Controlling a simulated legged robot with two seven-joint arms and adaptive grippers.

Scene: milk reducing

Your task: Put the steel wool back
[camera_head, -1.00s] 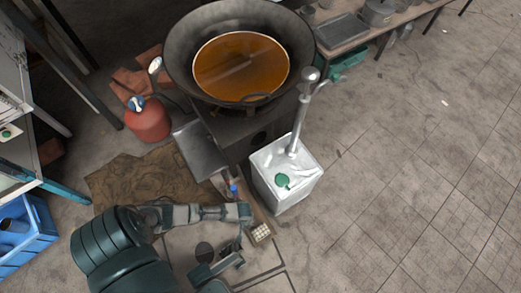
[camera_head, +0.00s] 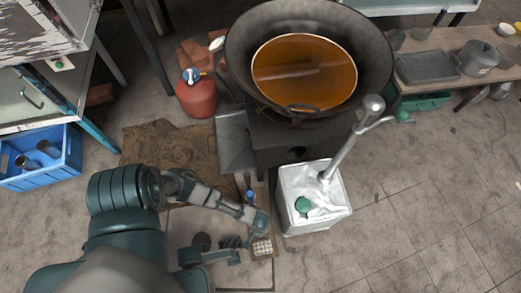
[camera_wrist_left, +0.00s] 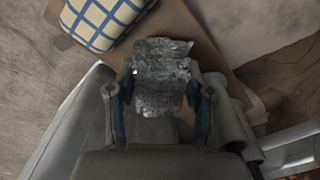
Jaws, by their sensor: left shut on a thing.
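My left gripper (camera_wrist_left: 160,98) is shut on the steel wool (camera_wrist_left: 160,75), a crumpled grey, shiny pad held between its two fingers in the left wrist view. Behind the wool there is a brown board (camera_wrist_left: 195,30). A blue-and-white checked item (camera_wrist_left: 103,20) lies at the upper left, apart from the wool. In the head view my left arm reaches in from the lower left, and its gripper (camera_head: 236,246) is low in the middle, beside the checked item (camera_head: 262,248). The wool is hard to make out there. My right gripper is not in view.
A wok (camera_head: 305,100) of brown liquid stands on a stove. A white container (camera_head: 315,215) with a green cap and a pump stands right of the gripper. A red gas bottle (camera_head: 197,97) and a blue crate (camera_head: 60,165) are at left. The right floor is clear.

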